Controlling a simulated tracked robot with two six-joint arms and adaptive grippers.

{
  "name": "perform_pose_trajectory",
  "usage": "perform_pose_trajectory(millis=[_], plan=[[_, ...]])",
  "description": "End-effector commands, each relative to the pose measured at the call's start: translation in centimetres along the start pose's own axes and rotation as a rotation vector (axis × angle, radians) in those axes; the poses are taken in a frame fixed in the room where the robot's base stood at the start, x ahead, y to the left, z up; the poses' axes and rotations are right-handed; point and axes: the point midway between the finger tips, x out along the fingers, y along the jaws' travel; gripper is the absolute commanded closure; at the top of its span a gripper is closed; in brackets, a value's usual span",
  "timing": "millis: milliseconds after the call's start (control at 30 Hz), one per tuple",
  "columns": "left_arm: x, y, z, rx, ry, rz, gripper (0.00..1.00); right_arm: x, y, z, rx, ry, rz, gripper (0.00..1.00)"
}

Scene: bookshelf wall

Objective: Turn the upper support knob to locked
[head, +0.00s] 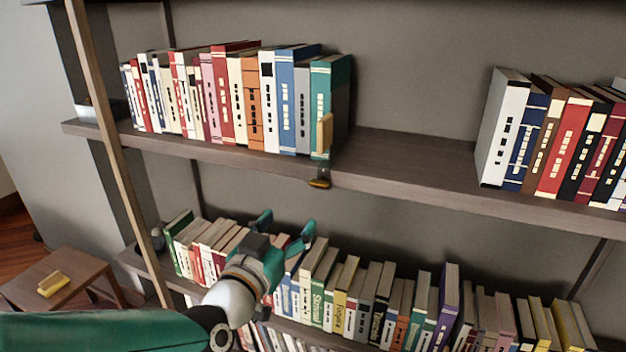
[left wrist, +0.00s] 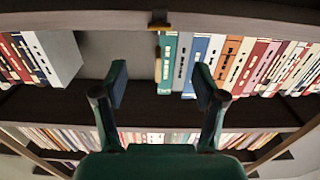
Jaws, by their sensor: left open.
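A small brass-yellow knob (head: 319,183) with a dark mount sits on the front edge of the upper shelf (head: 400,172), below the teal book. In the left wrist view, which is upside down, the knob (left wrist: 159,25) is at the top centre. Its setting is too small to read. My left gripper (head: 287,224) is open and empty, lower and to the left of the knob, in front of the lower book row. In the left wrist view its two fingers (left wrist: 160,85) are spread apart, with the knob beyond them. My right gripper is not in view.
A wooden block (head: 324,133) stands against the teal book (head: 335,85) above the knob. More books (head: 550,140) stand on the upper shelf at right. A wooden upright (head: 110,130) rises at left. A stool (head: 85,270) holds a small yellow object (head: 52,285).

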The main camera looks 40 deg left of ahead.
Motion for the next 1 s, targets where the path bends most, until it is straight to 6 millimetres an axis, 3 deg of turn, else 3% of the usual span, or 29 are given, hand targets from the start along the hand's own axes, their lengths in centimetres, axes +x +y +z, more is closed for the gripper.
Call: perform_pose_trajectory(millis=[33,100,367,700,1000], plan=[[0.7,0.0,-0.6,0.004,-0.009,-0.002,0.29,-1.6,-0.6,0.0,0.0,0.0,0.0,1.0],[1.5,0.0,-0.7,0.003,-0.009,-0.002,0.29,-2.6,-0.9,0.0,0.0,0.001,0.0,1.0],[5.0,0.0,-0.4,-0.003,-0.006,0.002,0.29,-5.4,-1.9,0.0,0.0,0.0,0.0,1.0],[11.4,0.0,-0.1,-0.003,-0.002,0.003,0.29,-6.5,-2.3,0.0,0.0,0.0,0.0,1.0],[13.5,0.0,0.0,-0.003,0.0,0.002,0.29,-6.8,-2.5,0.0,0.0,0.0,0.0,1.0]])
